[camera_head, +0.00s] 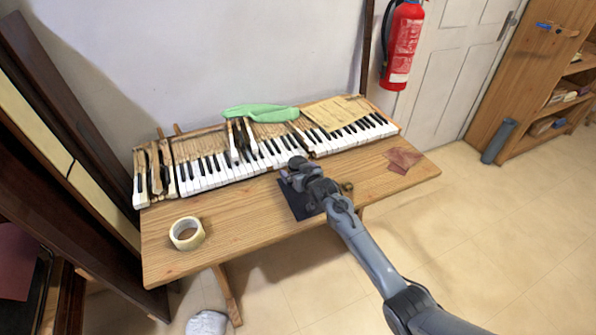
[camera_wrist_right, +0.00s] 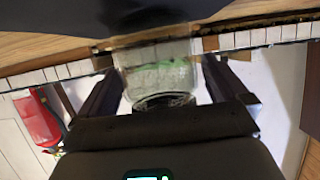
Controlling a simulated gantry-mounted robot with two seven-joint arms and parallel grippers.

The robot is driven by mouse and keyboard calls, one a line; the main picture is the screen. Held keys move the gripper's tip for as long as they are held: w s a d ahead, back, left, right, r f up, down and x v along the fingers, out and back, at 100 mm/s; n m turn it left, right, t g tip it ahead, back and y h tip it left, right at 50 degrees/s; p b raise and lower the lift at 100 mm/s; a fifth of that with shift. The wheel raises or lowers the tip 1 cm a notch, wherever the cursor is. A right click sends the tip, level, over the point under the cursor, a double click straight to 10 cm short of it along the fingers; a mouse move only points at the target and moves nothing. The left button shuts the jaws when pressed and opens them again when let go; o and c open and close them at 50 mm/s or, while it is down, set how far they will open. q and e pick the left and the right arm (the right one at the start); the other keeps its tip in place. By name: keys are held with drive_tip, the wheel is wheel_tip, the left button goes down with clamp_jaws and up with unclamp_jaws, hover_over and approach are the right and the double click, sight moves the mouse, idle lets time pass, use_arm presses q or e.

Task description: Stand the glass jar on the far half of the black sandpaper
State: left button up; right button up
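The black sandpaper (camera_head: 297,205) lies on the wooden table in front of the piano keys, partly hidden by my right arm. My right gripper (camera_head: 285,172) is low over its far part. In the right wrist view the clear glass jar (camera_wrist_right: 160,72) is between the two fingers of my right gripper (camera_wrist_right: 163,66), its one end overlapping the dark sandpaper (camera_wrist_right: 200,12). The fingers sit close to both sides of the jar. A thin strip shows beside the right one, so I cannot tell contact. In the head view the jar is mostly hidden. My left gripper is not in view.
A tape roll (camera_head: 187,233) stands at the table's left, a reddish-brown sheet (camera_head: 403,159) lies at its right. A small brassy object (camera_head: 347,187) is just right of my gripper. The keyboard (camera_head: 240,168), with a green cloth (camera_head: 262,113), runs along the back.

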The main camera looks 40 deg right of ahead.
drive_tip(key=shift+r, duration=0.15)
drive_tip(key=shift+s+a+r+p, duration=0.1)
drive_tip(key=shift+s+r+p, duration=0.2)
drive_tip(key=shift+s, duration=0.1)
drive_tip(key=p+v, duration=0.3)
drive_tip(key=v, duration=0.6)
drive_tip(key=s+a+f+n+g+y, duration=0.1)
drive_tip(key=s+a+f+n+g, duration=0.2)
drive_tip(key=s+a, duration=0.55)
drive_tip(key=s+a+f+g+y, duration=0.15)
drive_tip(key=s+a+f, duration=0.3)
drive_tip(key=s, duration=0.65)
drive_tip(key=s+a+n+g, duration=0.1)
drive_tip(key=s+a, duration=0.3)
drive_tip(key=s, duration=0.4)
drive_tip(key=s+a+r+g, duration=0.1)
drive_tip(key=s+a+g, duration=0.3)
drive_tip(key=s, duration=0.4)
drive_tip(key=shift+s+n+y, duration=0.2)
drive_tip(key=shift+n+y, duration=0.2)
drive_tip(key=shift+y, duration=0.05)
drive_tip(key=shift+r, duration=0.15)
wheel_tip(320, 180, up, 37)
drive_tip(key=p, duration=3.7)
drive_tip(key=shift+r+p, duration=0.25)
drive_tip(key=shift+p, duration=0.05)
